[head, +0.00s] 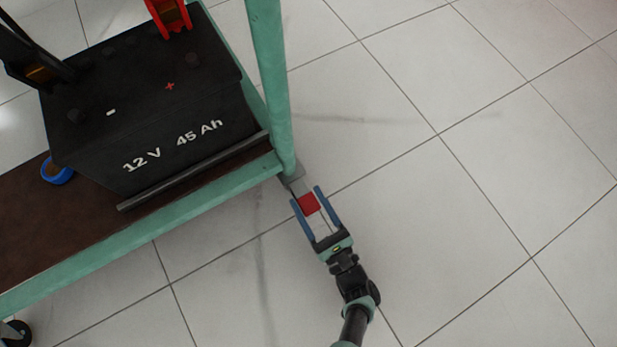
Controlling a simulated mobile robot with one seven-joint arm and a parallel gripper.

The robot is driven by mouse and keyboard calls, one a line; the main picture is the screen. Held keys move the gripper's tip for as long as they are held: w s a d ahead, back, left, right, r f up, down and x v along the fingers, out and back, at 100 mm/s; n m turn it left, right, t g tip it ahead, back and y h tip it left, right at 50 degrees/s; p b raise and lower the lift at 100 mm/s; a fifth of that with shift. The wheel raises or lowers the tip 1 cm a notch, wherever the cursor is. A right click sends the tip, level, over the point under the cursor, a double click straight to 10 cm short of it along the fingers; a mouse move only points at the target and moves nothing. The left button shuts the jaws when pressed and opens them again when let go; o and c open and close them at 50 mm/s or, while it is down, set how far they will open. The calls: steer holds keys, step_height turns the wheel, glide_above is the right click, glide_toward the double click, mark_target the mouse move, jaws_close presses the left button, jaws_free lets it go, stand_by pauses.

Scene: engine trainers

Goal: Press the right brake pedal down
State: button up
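The right brake pedal (309,205) is a small red plate at the foot of the trolley's right corner post. A grey bracket (292,181) shows beside it; the caster wheel under that corner is hidden. My gripper (306,195) reaches in from the lower right. Its two blue fingers are apart, one on each side of the red pedal in the head view. Nothing is held between them. I cannot tell how high the fingers are above the pedal, or whether they touch it.
The green trolley frame (268,60) rises just beyond my gripper. A black battery (150,110) with a red clamp (168,16) stands on its brown shelf (40,225), near a blue ring (57,172). Another caster (16,334) shows at lower left. The tiled floor to the right is clear.

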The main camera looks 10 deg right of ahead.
mark_target(310, 205)
steer(key=shift+o, duration=1.2)
step_height(310, 205, up, 10)
steer(key=p, duration=0.9)
